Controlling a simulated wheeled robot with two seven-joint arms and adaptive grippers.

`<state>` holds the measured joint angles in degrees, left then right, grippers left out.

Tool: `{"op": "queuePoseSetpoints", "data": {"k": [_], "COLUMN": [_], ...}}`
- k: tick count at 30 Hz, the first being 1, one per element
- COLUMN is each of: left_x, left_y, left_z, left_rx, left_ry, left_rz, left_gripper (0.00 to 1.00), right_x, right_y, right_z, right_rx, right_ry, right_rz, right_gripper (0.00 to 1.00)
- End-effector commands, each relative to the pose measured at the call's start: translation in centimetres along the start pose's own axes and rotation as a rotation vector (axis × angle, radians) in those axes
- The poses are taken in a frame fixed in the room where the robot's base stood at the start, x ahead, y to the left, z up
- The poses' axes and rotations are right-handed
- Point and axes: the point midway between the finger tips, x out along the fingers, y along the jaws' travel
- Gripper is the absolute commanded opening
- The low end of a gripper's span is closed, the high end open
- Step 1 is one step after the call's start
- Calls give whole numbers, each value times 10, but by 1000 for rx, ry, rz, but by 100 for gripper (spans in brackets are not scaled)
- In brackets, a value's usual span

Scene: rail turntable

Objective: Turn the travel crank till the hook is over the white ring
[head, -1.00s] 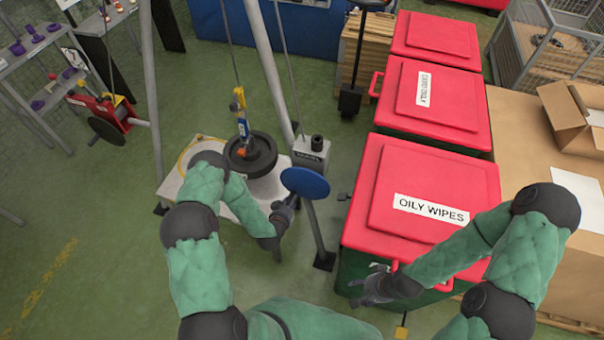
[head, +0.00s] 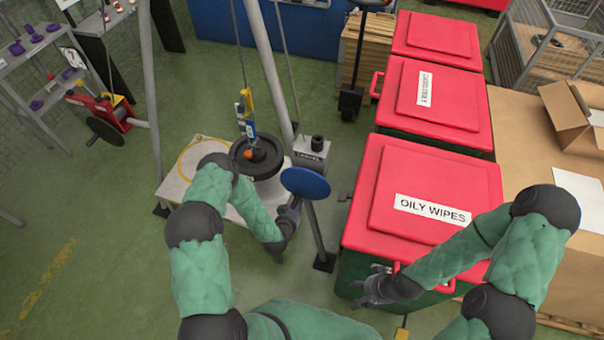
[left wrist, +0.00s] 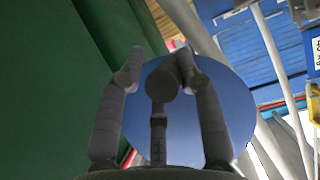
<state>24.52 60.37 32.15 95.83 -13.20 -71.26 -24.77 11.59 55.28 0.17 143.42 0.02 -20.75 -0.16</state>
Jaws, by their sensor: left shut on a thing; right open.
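The travel crank is a blue disc (head: 305,182) on a post beside a grey box. My left gripper (head: 290,212) is at its near side. In the left wrist view, the fingers (left wrist: 160,72) close around a dark knob in front of the blue disc (left wrist: 230,110). The hook block (head: 246,112), yellow and blue, hangs on a cable, with an orange part at its lower end over a black round weight (head: 262,168). My right gripper (head: 365,290) is open and empty by the front red-lidded bin.
The red-lidded bins (head: 425,208) stand in a row to the right, with cardboard boxes (head: 565,120) beyond. Grey frame legs (head: 268,70) rise around the platform (head: 172,190). A red winch (head: 90,105) is at the left. Green floor (head: 90,220) is clear at left.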

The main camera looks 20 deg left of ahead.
Motion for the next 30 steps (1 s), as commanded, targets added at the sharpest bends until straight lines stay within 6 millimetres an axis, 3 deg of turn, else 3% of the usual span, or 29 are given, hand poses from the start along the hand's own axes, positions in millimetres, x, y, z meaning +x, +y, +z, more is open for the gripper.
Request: {"op": "queuePoseSetpoints", "data": {"k": [1, 17, 18, 20, 30], "left_x": [-2, -1, -1, -1, 0], "left_y": [1, 26, 25, 24, 22], "left_z": [7, 8, 8, 7, 4], "left_rx": [-9, -4, -4, -4, -3], "left_ry": [-16, -13, -13, -11, -3], "left_rz": [-4, 6, 5, 4, -1], "left_gripper": [0, 0, 45, 59, 59], "right_x": [0, 3, 3, 2, 2], "right_y": [1, 1, 1, 1, 1], "right_z": [-4, -3, -3, -2, -2], "right_rx": [2, 1, 1, 1, 1], "right_ry": [9, 7, 7, 6, 4], "right_rz": [0, 0, 0, 0, 0], "right_gripper": [59, 59, 59, 59, 59]}}
